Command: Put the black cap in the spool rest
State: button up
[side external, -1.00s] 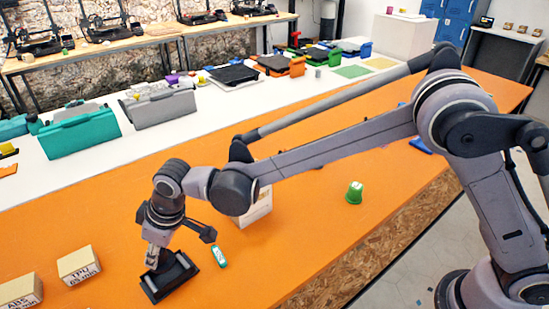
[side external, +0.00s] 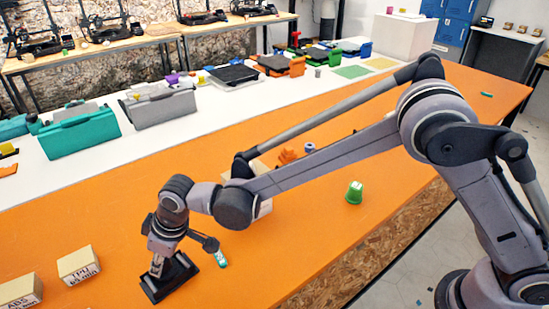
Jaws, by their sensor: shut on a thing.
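The black spool rest (side external: 184,277) sits on the orange bench top at the lower left of the side view. My gripper (side external: 156,267) points down over it, with its fingertips at or just above the rest's left part. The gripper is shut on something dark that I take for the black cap. The cap does not stand out against the black rest and is mostly hidden by the fingers. I cannot tell whether it touches the rest.
A small teal tag (side external: 220,258) lies just right of the rest. The TPU box (side external: 78,266) and ABS box (side external: 20,292) stand to the left. Orange bench (side external: 120,215) is clear behind the rest.

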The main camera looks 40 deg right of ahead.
jog(key=o, duration=1)
jog(key=shift+o, duration=0.2)
jog(key=v, duration=1.2)
jog(key=d+r+m+t, duration=0.15)
jog(key=d+r, duration=0.35)
jog(key=d, duration=0.7)
jog(key=s+d+f+m+h, duration=0.1)
jog(key=s+d, duration=0.3)
jog(key=d, duration=0.5)
jog(key=s+d+f+m+t+h, duration=0.1)
jog(key=s+d+m, duration=0.3)
jog(key=d, duration=0.4)
jog(key=s+d+f+m+t+h, duration=0.1)
jog(key=s+d+m, duration=0.1)
jog(key=s+d, duration=0.4)
jog(key=d, duration=0.3)
jog(key=shift+s+d, duration=0.25)
jog(key=shift+d, duration=0.1)
jog(key=shift+m+t, duration=0.25)
